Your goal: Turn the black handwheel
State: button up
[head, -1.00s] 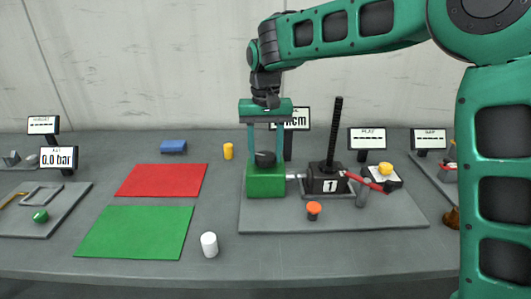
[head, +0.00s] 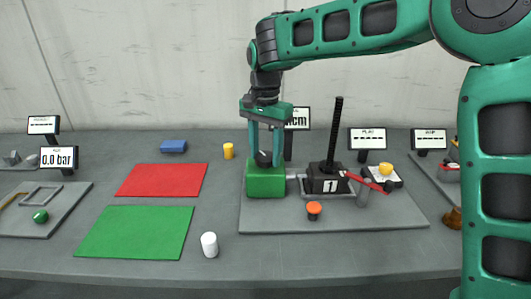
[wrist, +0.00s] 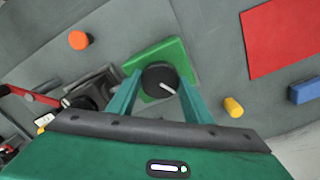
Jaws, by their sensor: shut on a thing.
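The black handwheel (wrist: 160,78) sits on top of the green block (head: 265,182), at the left end of the grey base plate. It is round, with a pale mark on its top in the wrist view. My gripper (head: 265,160) points down over the block, with its teal fingers on opposite sides of the handwheel. The fingers are shut on the wheel's rim. In the head view the fingers hide part of the handwheel (head: 263,158).
A black screw jack (head: 326,180) marked 1, with a tall threaded rod and red lever (head: 365,180), stands right of the block. An orange knob (head: 314,209) is in front. A white cylinder (head: 209,244), yellow cylinder (head: 228,151) and green mat (head: 135,232) lie left.

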aim_at(266, 155)
jog(key=shift+w+r, duration=0.2)
jog(key=shift+w, duration=0.1)
jog(key=o, duration=1)
jog(key=shift+c, duration=0.2)
jog(key=shift+o, duration=0.5)
jog(key=shift+s+f, duration=0.1)
notch_tip(266, 155, up, 11)
jog(key=shift+f, duration=0.15)
